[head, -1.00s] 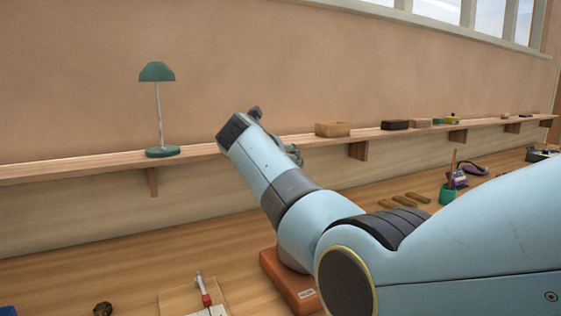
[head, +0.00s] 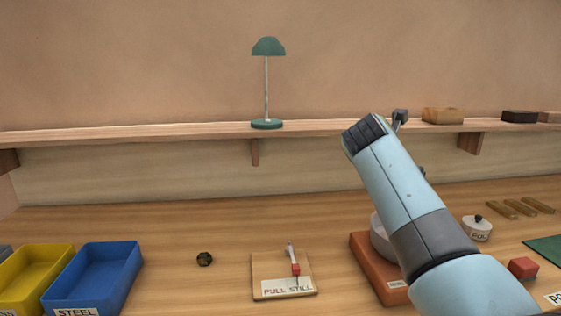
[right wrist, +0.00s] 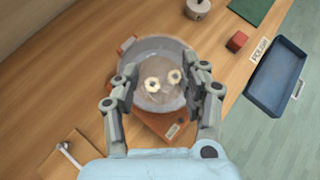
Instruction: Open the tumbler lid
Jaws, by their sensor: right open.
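The round grey tumbler (right wrist: 187,56) sits on an orange-brown base (right wrist: 152,124) in the right wrist view. Two small pale rings show within its rim; I cannot tell whether they lie under a clear lid or in an open bowl. My right gripper (right wrist: 163,90) is open, its fingers spread to both sides of the tumbler's near half, with nothing between them that I can see held. In the head view my right arm covers most of the tumbler (head: 380,240) and its base (head: 368,262). My left gripper is not in view.
A "PULL STILL" board (head: 268,264) with a red-and-white lever lies left of the base. Yellow (head: 36,275) and blue (head: 98,278) trays stand further left. A red block (head: 523,268) and lidded white pot (head: 477,229) stand right. A shelf (head: 190,133) with a lamp runs behind.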

